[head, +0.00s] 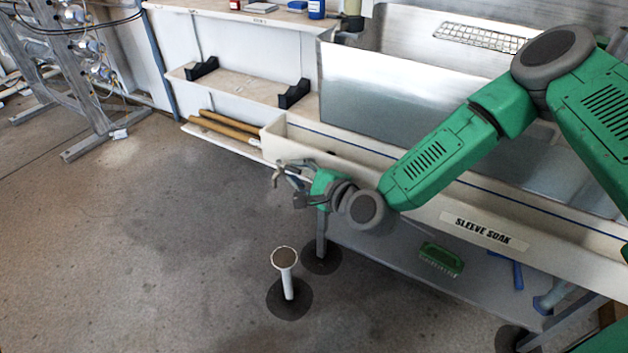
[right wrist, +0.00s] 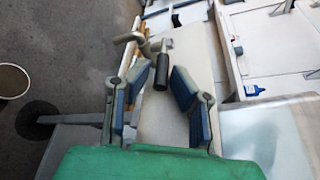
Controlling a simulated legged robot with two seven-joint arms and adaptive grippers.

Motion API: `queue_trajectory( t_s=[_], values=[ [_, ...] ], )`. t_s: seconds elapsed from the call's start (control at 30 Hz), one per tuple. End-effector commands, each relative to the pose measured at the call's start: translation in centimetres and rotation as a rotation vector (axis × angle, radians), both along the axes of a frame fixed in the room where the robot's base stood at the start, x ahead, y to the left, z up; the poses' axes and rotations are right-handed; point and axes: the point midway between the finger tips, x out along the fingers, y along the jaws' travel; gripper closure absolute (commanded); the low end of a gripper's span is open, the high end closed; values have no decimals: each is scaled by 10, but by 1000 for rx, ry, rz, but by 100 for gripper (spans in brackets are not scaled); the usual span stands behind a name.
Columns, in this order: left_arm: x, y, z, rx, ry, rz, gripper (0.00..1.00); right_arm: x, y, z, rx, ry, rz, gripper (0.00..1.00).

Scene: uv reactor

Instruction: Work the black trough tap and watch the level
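The trough (head: 400,190) is long and cream, with a "SLEEVE SOAK" label and a blue line along its inner wall. At its left end a metal tap spout (head: 277,175) sticks out. In the right wrist view the tap shows a bent metal body (right wrist: 134,42) and a black handle (right wrist: 161,74). My right gripper (head: 294,188) is at this end of the trough. In the right wrist view its two blue-padded fingers (right wrist: 163,84) are apart, with the black handle in the gap near their tips; I cannot tell if they touch it. My left gripper is out of view.
A white standpipe (head: 285,270) with a round brown top stands on the floor below the tap. A steel sink (head: 400,95) lies behind the trough. A green brush (head: 441,259) lies on the lower shelf. The floor at left is open up to a metal frame (head: 85,85).

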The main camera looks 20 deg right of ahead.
Motion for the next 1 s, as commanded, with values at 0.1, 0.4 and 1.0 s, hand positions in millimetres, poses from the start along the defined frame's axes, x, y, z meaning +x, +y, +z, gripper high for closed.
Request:
queue_trajectory(
  t_s=[0.1,0.4,1.0],
  values=[
    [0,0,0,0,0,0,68,-23,-9,5,1,4,0,80],
    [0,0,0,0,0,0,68,-78,-28,17,1,4,0,80],
    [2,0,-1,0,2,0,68,-96,-34,21,-1,3,2,80]
  ],
)
